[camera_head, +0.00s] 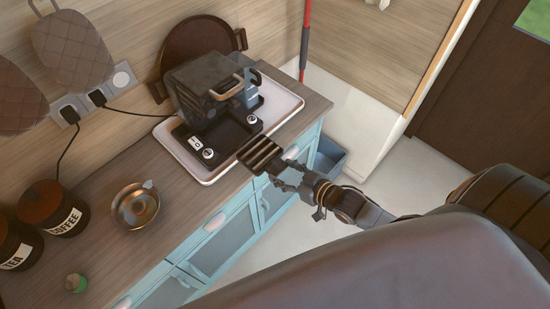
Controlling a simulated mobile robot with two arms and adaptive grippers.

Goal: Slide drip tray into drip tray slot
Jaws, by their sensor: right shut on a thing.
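The black coffee machine (205,85) stands on a white tray on the counter, tilted in the picture by my view. Its dark base (228,134) faces me, but I cannot make out the drip tray slot clearly. The drip tray (260,154), a small dark slatted piece, is held by my right gripper (281,170) just in front of the machine, at the white tray's near edge. The gripper is shut on the near end of the drip tray. A gap shows between the drip tray and the machine's base. My left gripper is not in view.
The white tray (202,172) has a raised rim. A round brown tray (207,38) leans behind the machine. Blue drawers (235,243) are below the counter.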

